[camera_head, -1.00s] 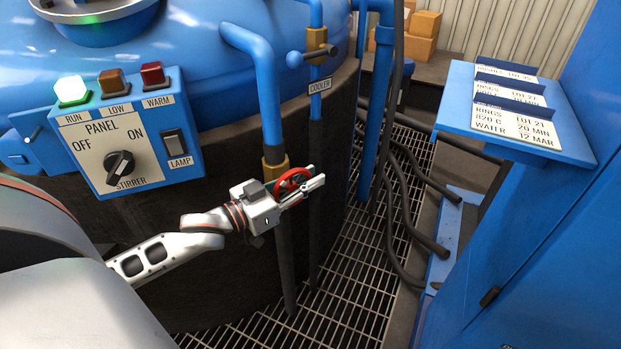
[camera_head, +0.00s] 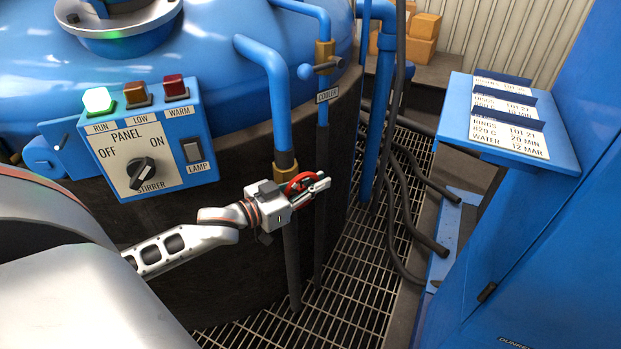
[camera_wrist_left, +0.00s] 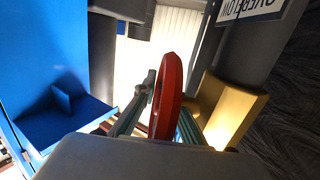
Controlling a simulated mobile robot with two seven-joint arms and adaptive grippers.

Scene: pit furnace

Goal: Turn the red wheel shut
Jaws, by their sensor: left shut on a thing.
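The red wheel (camera_head: 299,181) sits beside the brass valve (camera_head: 285,167) low on a blue pipe in the head view, partly hidden by my left gripper (camera_head: 318,184). The gripper's fingers are shut on the wheel. In the left wrist view, the red wheel (camera_wrist_left: 167,95) stands nearly edge-on between the two finger pads, with a brass part (camera_wrist_left: 225,108) to its right. The lower part of the wheel is hidden by the gripper body. My right gripper is not in view.
A control panel (camera_head: 120,160) with a lit green lamp (camera_head: 98,100) is on the tank to the left. A second valve (camera_head: 322,68) is near the COOLER label. A blue stand with cards (camera_head: 560,150) is at right. Dark hoses (camera_head: 415,240) lie over the floor grating (camera_head: 330,300).

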